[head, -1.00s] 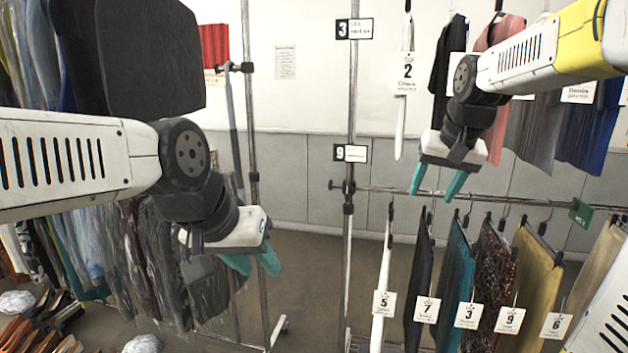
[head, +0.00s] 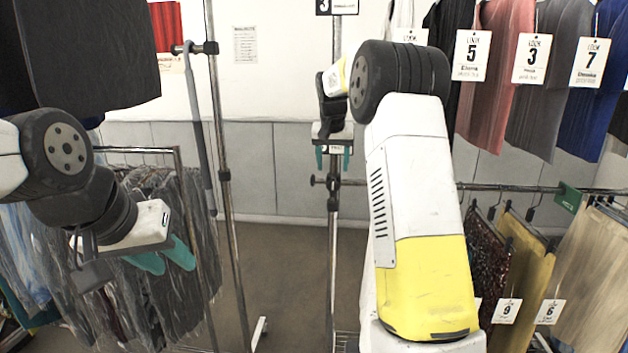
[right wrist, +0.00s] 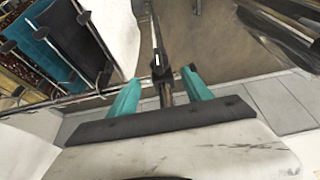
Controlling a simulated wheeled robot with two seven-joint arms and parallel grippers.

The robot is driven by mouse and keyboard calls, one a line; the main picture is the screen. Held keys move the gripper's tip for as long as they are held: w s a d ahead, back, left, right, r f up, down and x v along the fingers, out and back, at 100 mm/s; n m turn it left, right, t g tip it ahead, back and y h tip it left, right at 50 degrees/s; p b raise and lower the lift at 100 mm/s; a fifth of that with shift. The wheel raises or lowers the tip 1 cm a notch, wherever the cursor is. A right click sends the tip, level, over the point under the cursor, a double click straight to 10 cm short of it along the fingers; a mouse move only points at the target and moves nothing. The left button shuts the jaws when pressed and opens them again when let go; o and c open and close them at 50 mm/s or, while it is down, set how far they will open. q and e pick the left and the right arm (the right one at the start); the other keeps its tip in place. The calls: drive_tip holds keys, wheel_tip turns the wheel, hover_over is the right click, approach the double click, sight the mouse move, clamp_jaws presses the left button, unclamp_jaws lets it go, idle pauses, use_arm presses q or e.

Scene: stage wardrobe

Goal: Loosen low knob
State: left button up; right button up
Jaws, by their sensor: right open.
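The rack's upright post (head: 333,240) carries a dark clamp (head: 333,183) where the low rail meets it, with a small dark knob (head: 313,180) on its left side. My right gripper (head: 332,158) is open and empty, its teal fingers just above that clamp in the head view. In the right wrist view, the post and a black fitting (right wrist: 159,68) show between and beyond the fingers (right wrist: 162,92); I cannot tell whether they touch it. My left gripper (head: 165,256) is open and empty at the left, in front of grey garments.
The low rail (head: 500,187) runs right from the post, hung with tagged garments (head: 522,275). More tagged garments (head: 515,80) hang above. A second post (head: 222,175) stands left of the clamp. The floor between the posts is clear.

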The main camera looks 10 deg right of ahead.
sight(333, 178)
drive_tip(key=x, duration=0.7)
drive_tip(key=shift+w+d+f, duration=0.1)
drive_tip(key=shift+f, duration=0.1)
clamp_jaws()
